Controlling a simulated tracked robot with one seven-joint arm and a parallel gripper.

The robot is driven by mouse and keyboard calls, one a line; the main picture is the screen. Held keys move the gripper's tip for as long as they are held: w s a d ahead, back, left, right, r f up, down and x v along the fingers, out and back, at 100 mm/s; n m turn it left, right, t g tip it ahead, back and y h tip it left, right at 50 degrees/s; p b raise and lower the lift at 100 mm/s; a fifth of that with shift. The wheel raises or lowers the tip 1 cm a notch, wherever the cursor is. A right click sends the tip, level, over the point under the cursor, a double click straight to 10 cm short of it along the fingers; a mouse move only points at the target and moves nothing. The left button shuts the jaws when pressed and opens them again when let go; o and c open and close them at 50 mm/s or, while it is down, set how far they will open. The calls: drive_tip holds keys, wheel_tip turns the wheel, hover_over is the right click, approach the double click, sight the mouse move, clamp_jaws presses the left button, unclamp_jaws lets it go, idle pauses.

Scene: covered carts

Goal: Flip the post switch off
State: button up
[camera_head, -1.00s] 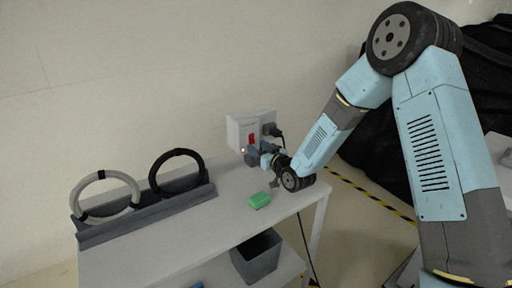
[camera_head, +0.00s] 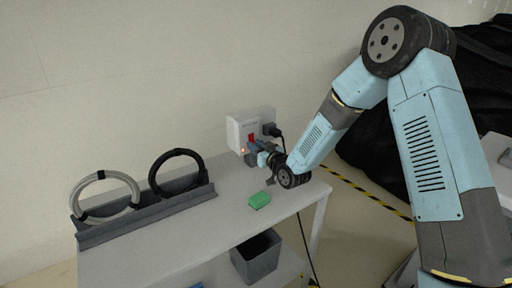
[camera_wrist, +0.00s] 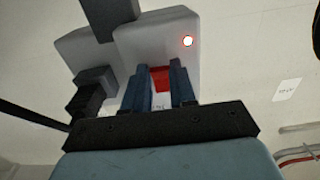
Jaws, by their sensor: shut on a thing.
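The white post box (camera_head: 238,129) stands at the back edge of the table against the wall, with a red switch (camera_head: 251,137) on its front. My gripper (camera_head: 255,145) is at the front of the box. In the wrist view the two fingers of my gripper (camera_wrist: 159,70) stand on either side of the red switch (camera_wrist: 160,80), shut on it. The fingers hide part of the switch, and its exact tilt is unclear.
A black plug (camera_head: 270,129) with a hanging cable sits on the box's right side. A green block (camera_head: 259,200) lies on the white table (camera_head: 190,235). A grey holder (camera_head: 140,216) with two cable rings stands at left. A grey bin (camera_head: 256,258) is below.

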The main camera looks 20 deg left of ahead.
clamp_jaws()
drive_tip(key=shift+w+f+t+y, duration=0.2)
drive_tip(key=shift+t+y, duration=0.2)
drive_tip(key=shift+t, duration=0.2)
drive_tip(key=o, duration=0.9)
unclamp_jaws()
drive_tip(key=shift+c, duration=0.2)
drive_tip(key=shift+s, duration=0.1)
drive_tip(key=v, duration=1.3)
drive_tip(key=shift+d+f, duration=0.2)
drive_tip(key=shift+d, duration=0.1)
drive_tip(key=shift+s, duration=0.1)
